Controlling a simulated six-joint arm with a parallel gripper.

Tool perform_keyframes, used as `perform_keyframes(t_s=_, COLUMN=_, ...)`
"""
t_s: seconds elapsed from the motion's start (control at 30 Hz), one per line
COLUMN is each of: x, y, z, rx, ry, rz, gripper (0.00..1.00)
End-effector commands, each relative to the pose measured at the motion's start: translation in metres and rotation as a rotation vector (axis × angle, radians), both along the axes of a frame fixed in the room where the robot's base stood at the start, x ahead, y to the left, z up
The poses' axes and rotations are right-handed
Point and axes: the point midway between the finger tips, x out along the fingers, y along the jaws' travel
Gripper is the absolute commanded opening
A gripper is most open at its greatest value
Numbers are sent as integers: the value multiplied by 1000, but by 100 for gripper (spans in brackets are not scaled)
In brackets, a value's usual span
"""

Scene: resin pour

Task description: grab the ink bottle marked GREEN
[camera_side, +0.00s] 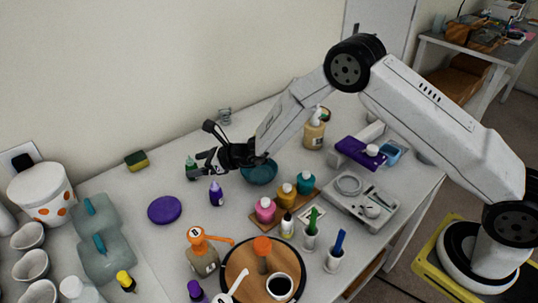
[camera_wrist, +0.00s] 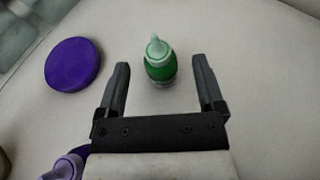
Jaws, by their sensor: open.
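The green ink bottle (camera_wrist: 160,68) stands in the wrist view with its pale pointed nozzle up; I cannot read any marking on it. My gripper (camera_wrist: 161,66) is open, with one dark finger on each side of the bottle and a visible gap on both sides. In the side view my gripper (camera_side: 197,165) is at the left end of the arm, and the green bottle (camera_side: 191,161) shows at its fingertips, partly hidden by the fingers.
A purple disc (camera_wrist: 73,64) lies left of the fingers. A purple bottle (camera_side: 216,194) stands just below the gripper in the side view, and a teal bowl (camera_side: 259,172) is to the right. A yellow-green sponge (camera_side: 136,161) lies near the wall.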

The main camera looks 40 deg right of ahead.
Motion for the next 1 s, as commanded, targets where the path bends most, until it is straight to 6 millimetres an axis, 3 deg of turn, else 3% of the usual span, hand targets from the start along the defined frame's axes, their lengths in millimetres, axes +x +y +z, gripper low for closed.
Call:
perform_keyframes(t_s=0.5, x=29, y=24, z=-13, rx=-1, ry=1, rz=0, gripper=87)
perform_keyframes(t_s=1.0, x=31, y=25, z=-14, rx=0, ry=1, rz=0, gripper=87)
